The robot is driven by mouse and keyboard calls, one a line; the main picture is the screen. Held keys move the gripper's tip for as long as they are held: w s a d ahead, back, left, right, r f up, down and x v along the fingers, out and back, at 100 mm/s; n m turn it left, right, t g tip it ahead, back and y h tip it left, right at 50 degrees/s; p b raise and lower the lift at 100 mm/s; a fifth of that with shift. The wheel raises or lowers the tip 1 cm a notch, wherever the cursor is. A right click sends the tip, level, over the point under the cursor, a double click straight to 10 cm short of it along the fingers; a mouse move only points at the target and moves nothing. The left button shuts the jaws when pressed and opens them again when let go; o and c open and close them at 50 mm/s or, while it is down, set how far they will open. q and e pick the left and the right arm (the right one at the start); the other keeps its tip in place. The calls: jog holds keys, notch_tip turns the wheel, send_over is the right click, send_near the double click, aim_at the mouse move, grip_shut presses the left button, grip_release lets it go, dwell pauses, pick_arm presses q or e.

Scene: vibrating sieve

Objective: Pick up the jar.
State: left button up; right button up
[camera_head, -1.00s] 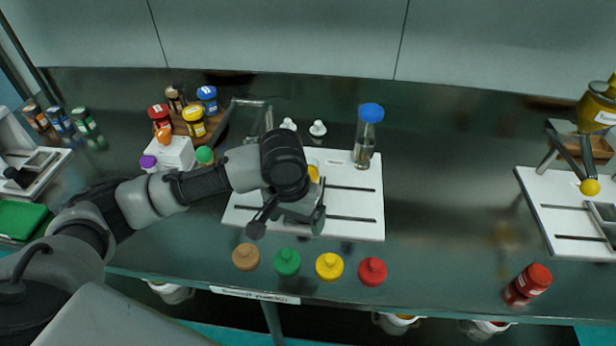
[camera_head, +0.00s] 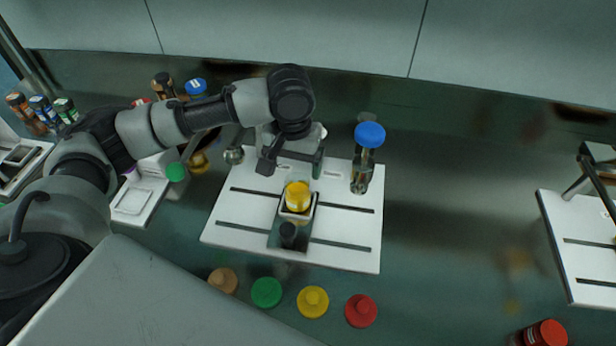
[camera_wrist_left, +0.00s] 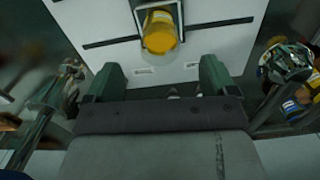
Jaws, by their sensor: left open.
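A yellow jar (camera_head: 297,196) stands in a small pale square holder (camera_head: 297,212) on the white slotted plate (camera_head: 345,255). It also shows in the left wrist view (camera_wrist_left: 160,32), beyond the fingers. A red-capped jar (camera_head: 545,334) is partly cut off at the lower right. My left gripper (camera_head: 291,163) is open and empty, behind the yellow jar in the head view and apart from it. Its two green fingers (camera_wrist_left: 160,78) are spread in the wrist view. My right gripper is not in view.
Tan, green, yellow and red knobs (camera_head: 361,310) line the bench front. Several coloured jars and a small white stand (camera_head: 140,200) are at the left. Another white plate (camera_head: 590,270) is at the right. The bench between the plates is largely clear.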

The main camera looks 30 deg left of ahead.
aim_at(295, 181)
pick_arm(q)
notch_tip(295, 181, down, 4)
jog(key=shift+f, duration=0.25)
jog(key=shift+s+f, duration=0.1)
jog(key=shift+f, duration=0.5)
jog(key=f, duration=0.2)
jog(key=w+f, duration=0.1)
jog(key=f, duration=0.2)
jog(key=shift+w, duration=0.1)
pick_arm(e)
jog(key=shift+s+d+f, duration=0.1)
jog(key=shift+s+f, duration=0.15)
pick_arm(q)
jog(key=shift+c, duration=0.3)
jog(key=c, duration=1)
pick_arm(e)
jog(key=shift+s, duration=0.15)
pick_arm(q)
jog(key=shift+r, duration=0.1)
